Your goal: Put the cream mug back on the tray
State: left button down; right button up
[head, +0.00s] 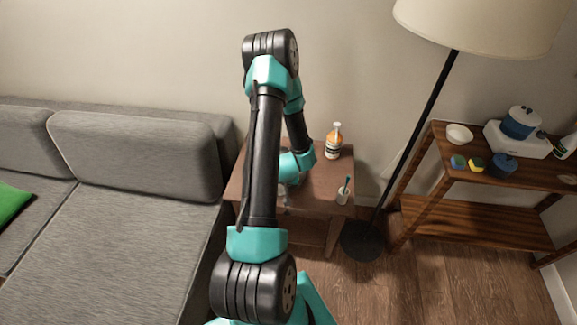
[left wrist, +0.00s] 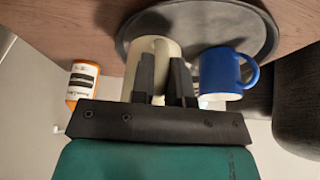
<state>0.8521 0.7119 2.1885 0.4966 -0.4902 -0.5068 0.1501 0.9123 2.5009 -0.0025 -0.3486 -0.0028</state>
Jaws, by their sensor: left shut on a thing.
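The cream mug (left wrist: 157,43) is between the fingers of my left gripper (left wrist: 162,58), which is shut on it. The left wrist view is turned over, with the tabletop along its top. The round grey tray (left wrist: 128,32) is behind the mug, and the mug overlaps it in the picture. I cannot tell whether the mug touches the tray. In the head view my own arm hides the tray and most of the gripper area. My right gripper is in neither view.
A blue mug (left wrist: 222,72) is on the tray close beside the cream mug. An orange bottle (head: 334,143) and a small white cup with a stick (head: 343,192) stand on the side table (head: 322,200). A grey sofa (head: 130,240) and a floor lamp (head: 430,100) flank it.

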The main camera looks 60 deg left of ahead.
pick_arm(q)
jog(key=d, duration=0.1)
jog(key=s+d+r, duration=0.1)
jog(key=d, duration=0.1)
jog(key=s+d, duration=0.1)
jog(key=shift+s+d+r, duration=0.15)
jog(key=shift+d+r, duration=0.15)
jog(key=shift+d, duration=0.05)
jog(key=w+a, duration=0.2)
jog(key=a, duration=0.2)
jog(key=w+a+f, duration=0.1)
jog(key=w+a, duration=0.1)
jog(key=a, duration=0.3)
jog(key=w+a, duration=0.3)
jog(key=a, duration=0.2)
jog(key=shift+f, duration=0.25)
jog(key=shift+w+a+f, duration=0.1)
jog(key=shift+a+f, duration=0.05)
jog(key=shift+f, duration=1.6)
jog(key=shift+f, duration=0.1)
